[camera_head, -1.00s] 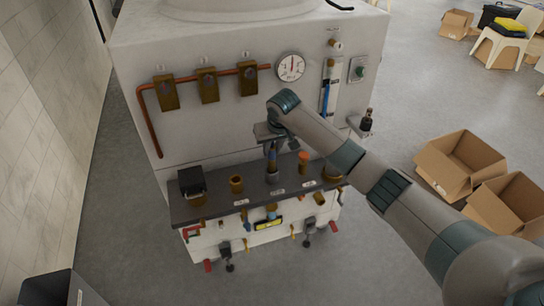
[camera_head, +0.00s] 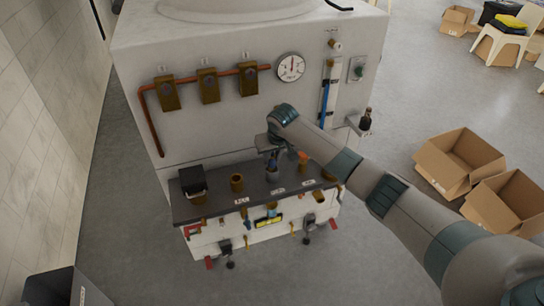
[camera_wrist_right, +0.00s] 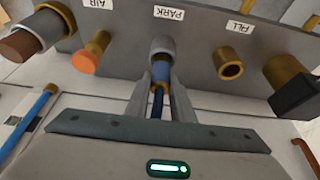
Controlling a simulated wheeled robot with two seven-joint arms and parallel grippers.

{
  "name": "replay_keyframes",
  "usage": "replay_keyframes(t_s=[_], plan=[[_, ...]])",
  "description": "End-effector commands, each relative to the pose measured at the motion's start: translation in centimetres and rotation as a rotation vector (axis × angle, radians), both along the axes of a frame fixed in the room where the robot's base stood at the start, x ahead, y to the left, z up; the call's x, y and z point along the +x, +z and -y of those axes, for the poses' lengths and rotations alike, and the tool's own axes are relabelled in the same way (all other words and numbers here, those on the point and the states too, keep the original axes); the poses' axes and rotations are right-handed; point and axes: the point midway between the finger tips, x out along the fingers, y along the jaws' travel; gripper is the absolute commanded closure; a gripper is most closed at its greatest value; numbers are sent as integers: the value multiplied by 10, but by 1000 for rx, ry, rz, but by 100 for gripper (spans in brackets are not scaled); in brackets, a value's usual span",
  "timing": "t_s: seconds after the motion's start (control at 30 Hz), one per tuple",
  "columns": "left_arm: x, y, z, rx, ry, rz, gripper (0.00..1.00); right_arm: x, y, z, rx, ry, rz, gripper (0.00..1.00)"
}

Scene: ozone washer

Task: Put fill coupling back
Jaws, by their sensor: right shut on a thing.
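My right gripper (camera_head: 271,148) is shut on the fill coupling (camera_wrist_right: 159,74), a slim upright piece with a blue band and a dark upper part. The coupling stands over the grey PARK holder (camera_wrist_right: 162,47), its lower end at or inside the holder's mouth; how deep I cannot tell. In the head view, the holder (camera_head: 272,174) is mid-shelf behind its label. The open brass FILL port (camera_head: 237,182) is to its left, and shows in the right wrist view (camera_wrist_right: 230,64) beside the FILL label. My left gripper is not in view.
On the dark shelf (camera_head: 215,208) stand a black box (camera_head: 192,181) at the left and an orange-topped fitting (camera_head: 303,159) near the AIR label. A gauge (camera_head: 291,67) and copper pipe (camera_head: 222,72) are on the panel behind. Open cartons (camera_head: 458,165) lie on the floor at right.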

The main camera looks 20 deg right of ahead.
Motion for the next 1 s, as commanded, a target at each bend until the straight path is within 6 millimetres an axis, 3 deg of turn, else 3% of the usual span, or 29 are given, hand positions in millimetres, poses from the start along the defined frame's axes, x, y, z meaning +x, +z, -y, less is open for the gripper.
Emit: replay_keyframes(t_s=[0.03,0.07,0.13,0.67,1.0], plan=[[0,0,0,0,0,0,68,0,-1,0,0,0,0,100],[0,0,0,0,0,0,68,0,-2,0,0,0,-1,77],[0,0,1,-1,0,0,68,0,-2,0,0,0,0,60],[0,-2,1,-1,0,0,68,-2,7,0,1,0,2,60],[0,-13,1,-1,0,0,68,-20,51,0,1,1,3,60]])
